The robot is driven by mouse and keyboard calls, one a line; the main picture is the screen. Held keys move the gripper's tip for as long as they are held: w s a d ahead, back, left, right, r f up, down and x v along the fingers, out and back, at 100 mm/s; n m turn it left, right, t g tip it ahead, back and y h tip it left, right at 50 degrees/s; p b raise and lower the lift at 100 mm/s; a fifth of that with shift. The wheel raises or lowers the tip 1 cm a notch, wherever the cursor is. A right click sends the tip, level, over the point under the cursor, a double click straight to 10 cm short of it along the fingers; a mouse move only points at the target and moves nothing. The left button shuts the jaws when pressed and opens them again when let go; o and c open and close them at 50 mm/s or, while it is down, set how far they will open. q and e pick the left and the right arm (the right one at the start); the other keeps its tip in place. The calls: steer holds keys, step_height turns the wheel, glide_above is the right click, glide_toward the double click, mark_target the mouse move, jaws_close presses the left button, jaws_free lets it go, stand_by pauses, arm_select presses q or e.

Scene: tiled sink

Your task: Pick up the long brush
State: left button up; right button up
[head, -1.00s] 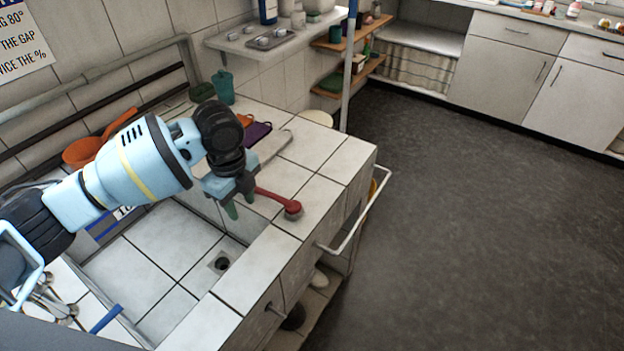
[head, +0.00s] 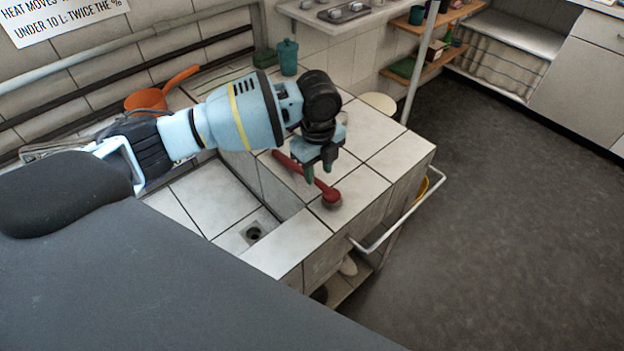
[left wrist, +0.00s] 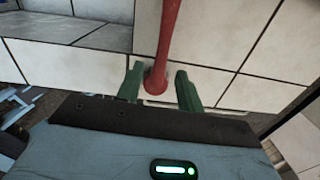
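The long brush (head: 294,170) has a red handle and a round head. It lies on the white tiled counter to the right of the sink basin, its head toward the front. My left gripper (head: 318,178) is over the brush, with its green fingers pointing down. In the left wrist view the red brush (left wrist: 167,45) runs down between the two open green fingertips (left wrist: 160,88), with a gap on both sides. The fingers do not appear to press on it. My right gripper is not in view.
The sink basin (head: 215,190) with its drain lies left of the brush. A white rail (head: 400,215) runs along the counter's right side. Floor on the right is clear.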

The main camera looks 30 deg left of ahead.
mark_target(319, 182)
arm_select(q)
step_height(319, 182, down, 5)
steer(key=shift+w+d+f, duration=0.1)
jaws_close()
stand_by(0.4)
